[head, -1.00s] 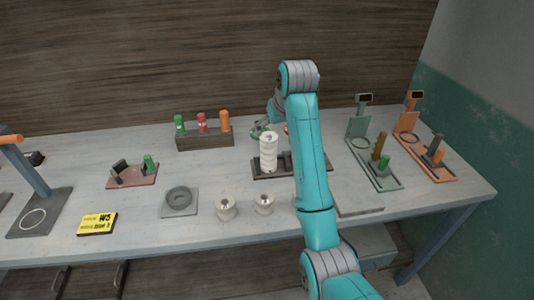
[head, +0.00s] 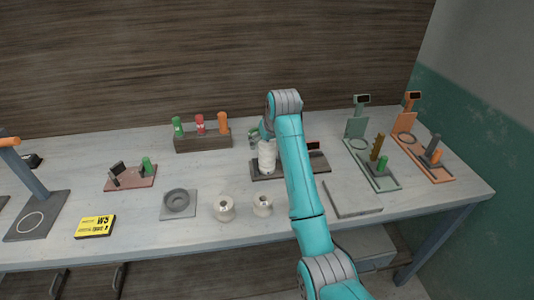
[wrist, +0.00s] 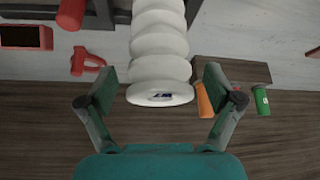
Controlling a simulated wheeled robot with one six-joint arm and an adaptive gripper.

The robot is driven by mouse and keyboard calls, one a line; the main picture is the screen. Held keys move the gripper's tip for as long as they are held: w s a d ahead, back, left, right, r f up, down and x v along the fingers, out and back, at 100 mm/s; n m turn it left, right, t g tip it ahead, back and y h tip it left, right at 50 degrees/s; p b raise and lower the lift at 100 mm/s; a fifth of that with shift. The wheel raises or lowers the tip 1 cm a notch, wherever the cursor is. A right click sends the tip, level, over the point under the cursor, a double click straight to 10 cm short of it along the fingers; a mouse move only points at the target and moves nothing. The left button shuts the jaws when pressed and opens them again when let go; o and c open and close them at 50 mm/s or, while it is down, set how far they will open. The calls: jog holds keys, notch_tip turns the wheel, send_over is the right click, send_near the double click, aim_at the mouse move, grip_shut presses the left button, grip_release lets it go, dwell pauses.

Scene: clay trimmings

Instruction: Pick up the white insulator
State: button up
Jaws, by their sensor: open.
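The white insulator (head: 267,156) is a ribbed stack of discs, standing upright at the left part of a dark tray (head: 321,164) in the head view. In the wrist view the insulator (wrist: 160,45) runs down the middle, its end disc with a small dark mark facing me. My gripper (wrist: 160,87) is open, with one teal finger on each side of that end disc. Gaps show between both fingers and the disc. In the head view my gripper (head: 254,138) is partly hidden beside the insulator's top, and my arm covers part of the tray.
A dark wooden rack (head: 203,142) with green, red and orange pieces stands behind left. Green (head: 372,170) and orange (head: 425,157) stands are at right. A yellow label (head: 95,227) lies left.

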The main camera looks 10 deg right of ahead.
grip_shut()
jog(key=shift+r, duration=0.15)
notch_tip(320, 180, up, 12)
jog(key=shift+f, duration=0.25)
dwell(0.5)
